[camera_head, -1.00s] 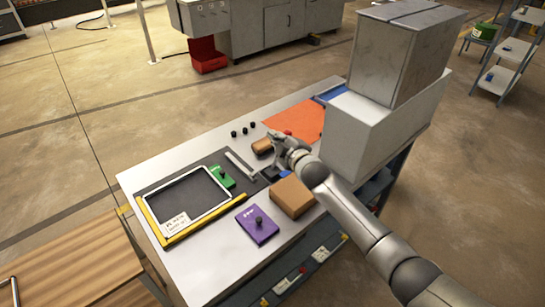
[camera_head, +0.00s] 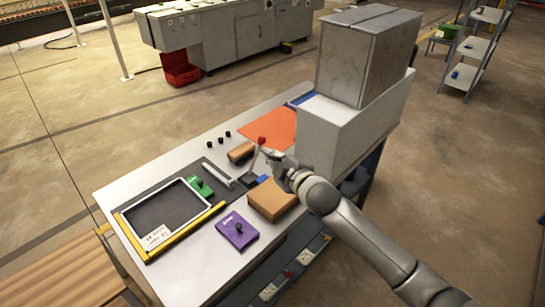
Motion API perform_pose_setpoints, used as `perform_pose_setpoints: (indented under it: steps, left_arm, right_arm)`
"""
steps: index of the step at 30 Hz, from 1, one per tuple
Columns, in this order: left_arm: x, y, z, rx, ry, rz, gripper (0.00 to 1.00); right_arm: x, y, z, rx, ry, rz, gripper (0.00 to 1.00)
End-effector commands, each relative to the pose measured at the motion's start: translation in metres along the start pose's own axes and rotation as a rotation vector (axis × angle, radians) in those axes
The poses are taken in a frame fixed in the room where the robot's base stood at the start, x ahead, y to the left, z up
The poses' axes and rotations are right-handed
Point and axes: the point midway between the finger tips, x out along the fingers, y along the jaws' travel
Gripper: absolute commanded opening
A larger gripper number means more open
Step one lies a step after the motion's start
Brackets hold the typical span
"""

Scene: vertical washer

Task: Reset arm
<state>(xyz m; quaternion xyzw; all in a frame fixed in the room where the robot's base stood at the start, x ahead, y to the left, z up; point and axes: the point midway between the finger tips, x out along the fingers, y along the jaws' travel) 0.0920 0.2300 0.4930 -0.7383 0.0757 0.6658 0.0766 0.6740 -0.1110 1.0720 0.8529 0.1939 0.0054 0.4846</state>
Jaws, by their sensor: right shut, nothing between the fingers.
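My right gripper (camera_head: 275,160) is shut and empty. It is above the right side of the workbench (camera_head: 202,270), just behind the large brown block (camera_head: 272,199). A small lever with a red knob (camera_head: 262,140) stands right by its fingers; I cannot tell whether they touch. The right arm comes in from the lower right. My left gripper is not in view.
On the bench lie a framed screen (camera_head: 168,215) with yellow edging, a green tool (camera_head: 201,187), a purple block (camera_head: 237,231), a smaller brown block (camera_head: 241,152) and an orange sheet (camera_head: 268,128). A large grey box unit (camera_head: 352,130) stands at the back right.

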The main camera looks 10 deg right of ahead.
Motion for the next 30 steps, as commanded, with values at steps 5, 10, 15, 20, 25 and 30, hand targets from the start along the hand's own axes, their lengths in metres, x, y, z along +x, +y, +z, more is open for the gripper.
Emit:
perform_pose_setpoints:
  steps: [5, 10, 15, 20, 25, 30]
  left_arm:
    - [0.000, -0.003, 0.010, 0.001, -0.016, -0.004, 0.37]
    - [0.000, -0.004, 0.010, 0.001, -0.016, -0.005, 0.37]
    - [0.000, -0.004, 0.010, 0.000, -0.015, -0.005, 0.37]
    - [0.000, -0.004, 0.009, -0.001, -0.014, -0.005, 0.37]
    - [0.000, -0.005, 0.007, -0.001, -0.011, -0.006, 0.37]
    - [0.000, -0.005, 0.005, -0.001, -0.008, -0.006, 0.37]
  right_arm:
    - [-0.003, 0.001, 0.000, 0.000, 0.000, 0.000, 0.00]
    - [-0.002, 0.001, 0.000, 0.000, 0.000, 0.000, 0.00]
    - [-0.002, 0.000, 0.000, 0.000, -0.001, 0.000, 0.00]
    - [-0.013, -0.018, 0.004, 0.057, -0.036, -0.030, 0.00]
    - [-0.063, -0.078, 0.022, 0.275, -0.189, -0.133, 0.00]
    - [-0.144, -0.137, 0.048, 0.536, -0.427, -0.240, 0.00]
